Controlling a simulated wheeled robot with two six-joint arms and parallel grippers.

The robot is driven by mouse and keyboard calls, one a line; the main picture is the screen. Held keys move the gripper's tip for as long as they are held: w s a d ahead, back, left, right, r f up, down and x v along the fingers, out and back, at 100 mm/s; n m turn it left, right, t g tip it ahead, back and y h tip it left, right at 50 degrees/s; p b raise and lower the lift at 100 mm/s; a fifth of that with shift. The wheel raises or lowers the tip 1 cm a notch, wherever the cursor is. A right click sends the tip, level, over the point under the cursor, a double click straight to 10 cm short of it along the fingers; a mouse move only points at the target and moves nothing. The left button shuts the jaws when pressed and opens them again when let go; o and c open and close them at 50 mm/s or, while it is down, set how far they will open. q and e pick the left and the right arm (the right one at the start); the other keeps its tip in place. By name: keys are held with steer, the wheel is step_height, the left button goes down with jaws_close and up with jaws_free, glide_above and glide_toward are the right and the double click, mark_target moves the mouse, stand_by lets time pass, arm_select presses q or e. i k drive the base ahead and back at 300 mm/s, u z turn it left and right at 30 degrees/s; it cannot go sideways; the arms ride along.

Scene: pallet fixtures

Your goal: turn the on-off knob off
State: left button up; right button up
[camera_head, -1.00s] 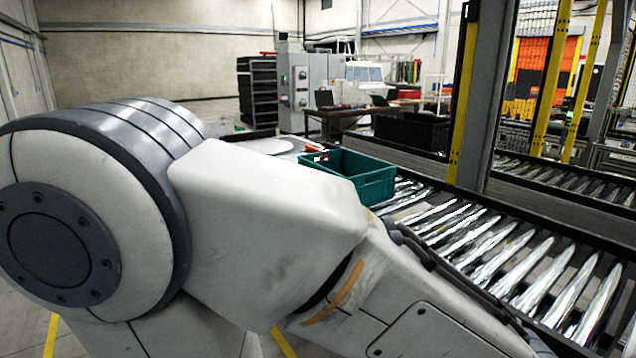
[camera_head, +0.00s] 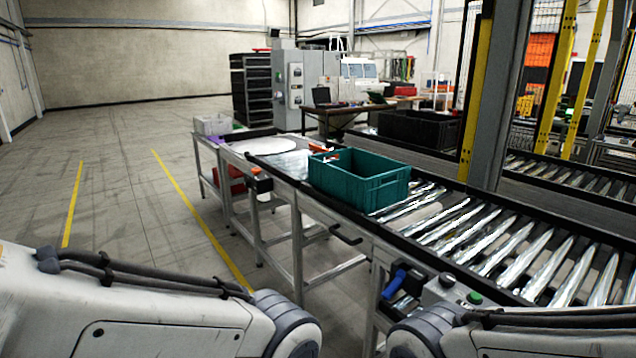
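No on-off knob can be made out for certain. A control box (camera_head: 440,294) on the near side of the conveyor carries a green button (camera_head: 474,298) and a dark, round control (camera_head: 447,281). My arm partly covers this box, and the control's type is too small to tell. A grey cabinet (camera_head: 312,68) at the back has small round fittings on its side, also too small to identify. My arm links fill the lower left and lower right corners. Both of my grippers are outside the picture.
A roller conveyor (camera_head: 478,236) runs toward the lower right, with a teal crate (camera_head: 385,190) on it. A blue-handled object (camera_head: 395,283) hangs on its near side. A yellow post (camera_head: 470,95) stands behind. Open floor (camera_head: 130,190) lies at left.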

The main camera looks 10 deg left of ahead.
mark_target(447, 280)
steer(key=z, duration=0.9)
steer(key=k, duration=0.4)
steer(key=u, duration=0.9)
steer(key=i, duration=1.45)
steer(key=z, duration=0.4)
